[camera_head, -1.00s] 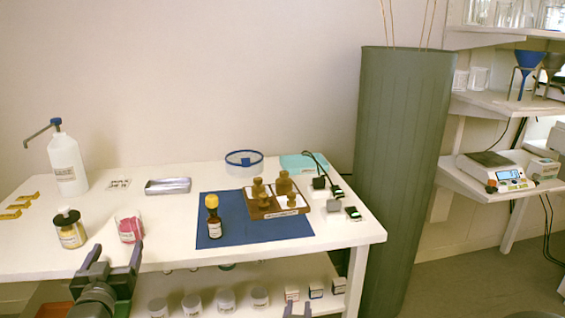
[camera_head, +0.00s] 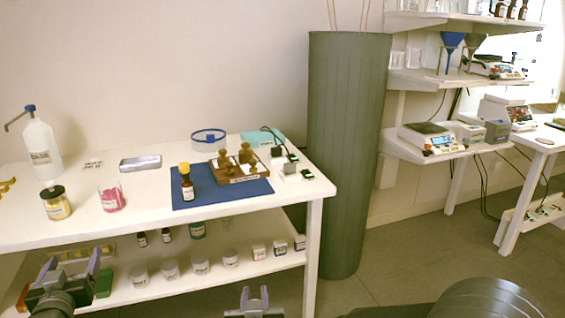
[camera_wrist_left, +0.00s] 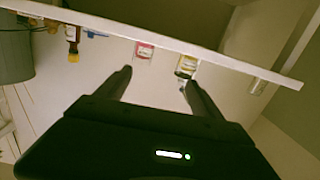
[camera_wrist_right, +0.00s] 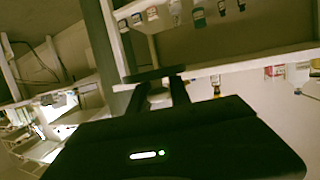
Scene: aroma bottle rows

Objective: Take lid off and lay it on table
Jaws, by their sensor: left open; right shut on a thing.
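A jar with a yellow label and dark top (camera_head: 56,205) stands at the left of the white table (camera_head: 130,228), and it also shows in the left wrist view (camera_wrist_left: 187,65). A brown bottle with a yellow cap (camera_head: 186,184) stands upright on the blue mat (camera_head: 215,198). My left gripper (camera_head: 75,268) is open and empty in front of the table. My right gripper (camera_head: 253,298) is low in front of the table. In the right wrist view it is shut on a dark, flat thing (camera_wrist_right: 150,74); I cannot tell whether it is a lid.
A glass with pink contents (camera_head: 111,198), a metal tray (camera_head: 140,163) and a pump bottle (camera_head: 40,148) stand on the table. Brown weights sit on a wooden block (camera_head: 237,174). A green column (camera_head: 347,150) stands right of the table. Floor is open beyond it.

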